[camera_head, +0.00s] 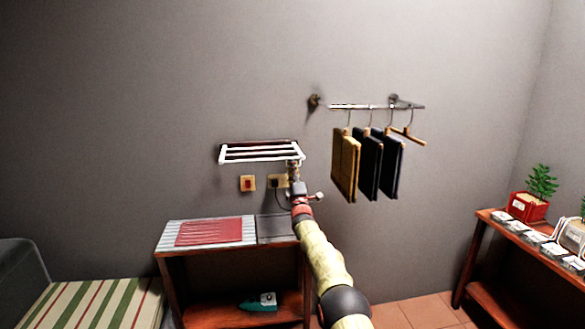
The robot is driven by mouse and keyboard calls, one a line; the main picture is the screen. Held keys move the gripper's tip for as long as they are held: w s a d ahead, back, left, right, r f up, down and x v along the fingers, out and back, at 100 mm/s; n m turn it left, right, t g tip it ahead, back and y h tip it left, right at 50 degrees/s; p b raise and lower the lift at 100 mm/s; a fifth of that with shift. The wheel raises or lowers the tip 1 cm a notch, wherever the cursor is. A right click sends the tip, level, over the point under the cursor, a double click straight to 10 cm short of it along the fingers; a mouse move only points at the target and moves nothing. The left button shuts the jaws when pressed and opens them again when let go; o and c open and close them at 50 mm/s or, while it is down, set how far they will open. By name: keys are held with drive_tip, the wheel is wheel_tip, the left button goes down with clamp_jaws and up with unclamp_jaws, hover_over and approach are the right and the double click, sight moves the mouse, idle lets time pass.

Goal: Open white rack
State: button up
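The white rack (258,156) is mounted on the grey wall, left of the picture's middle. It has several white bars and sticks out roughly level from the wall. My gripper (293,166) is just below the right end of the rack, at the end of my yellowish arm. It is small and dark here, so I cannot tell whether its fingers are open or whether they touch the rack.
A wooden ironing cabinet (166,262) stands below, with a red cloth (209,231) on top and an iron (259,302) inside. A rail (370,106) with hanging clothes is to the right. A plant table (470,255) stands far right.

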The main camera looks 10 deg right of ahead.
drive_tip(key=o, duration=0.3)
drive_tip(key=shift+r, duration=0.1)
drive_tip(key=shift+s, duration=0.1)
drive_tip(key=v, duration=1.2)
idle(0.5)
